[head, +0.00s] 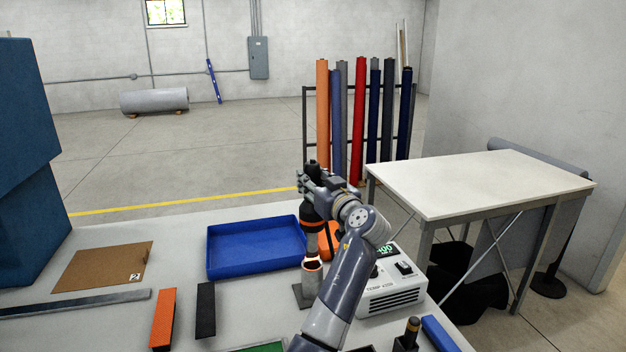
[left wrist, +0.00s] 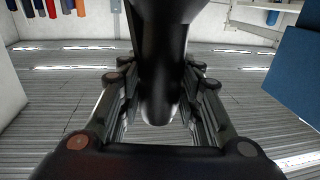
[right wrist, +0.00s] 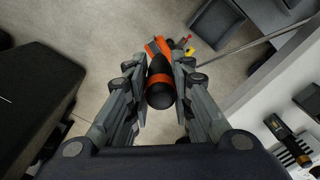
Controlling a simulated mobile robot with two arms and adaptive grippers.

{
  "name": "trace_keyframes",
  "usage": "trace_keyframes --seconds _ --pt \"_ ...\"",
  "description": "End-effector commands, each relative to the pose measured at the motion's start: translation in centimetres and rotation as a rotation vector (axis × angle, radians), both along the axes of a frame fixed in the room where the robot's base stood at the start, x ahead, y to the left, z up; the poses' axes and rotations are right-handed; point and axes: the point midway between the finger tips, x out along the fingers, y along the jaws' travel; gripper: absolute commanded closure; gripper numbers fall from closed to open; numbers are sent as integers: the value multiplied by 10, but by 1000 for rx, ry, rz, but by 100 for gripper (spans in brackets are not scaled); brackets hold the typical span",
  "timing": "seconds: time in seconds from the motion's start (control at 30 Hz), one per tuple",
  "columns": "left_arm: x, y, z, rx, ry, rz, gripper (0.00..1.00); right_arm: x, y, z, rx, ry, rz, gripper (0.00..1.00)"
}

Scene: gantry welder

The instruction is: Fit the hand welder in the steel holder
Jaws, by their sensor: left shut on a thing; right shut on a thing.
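The hand welder (head: 310,212) is black with an orange band and stands nearly upright. My left gripper (head: 314,182) is shut on its upper part, and its dark round body fills the middle of the left wrist view (left wrist: 158,60). The steel holder (head: 303,294) stands on the table below the welder, with a bright orange-red ring at its top. The welder's nozzle end is down at this ring; I cannot tell how deep it sits. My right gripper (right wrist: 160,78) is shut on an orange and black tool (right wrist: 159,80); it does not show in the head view.
A white control box (head: 392,290) stands close right of the holder. An orange object (head: 329,240) is partly hidden behind my left arm. A blue tray (head: 255,266) lies left of the holder. Black and orange strips lie at the front left. A white-topped table (head: 480,182) stands beyond.

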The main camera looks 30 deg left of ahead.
Motion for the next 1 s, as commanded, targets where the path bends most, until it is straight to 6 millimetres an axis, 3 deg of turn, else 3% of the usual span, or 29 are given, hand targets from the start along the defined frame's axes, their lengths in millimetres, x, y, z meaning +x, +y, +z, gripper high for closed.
trace_keyframes --seconds 1.0 --pt "-3 -2 4 4 -5 0 100 0 0 -8 0 -1 0 100"
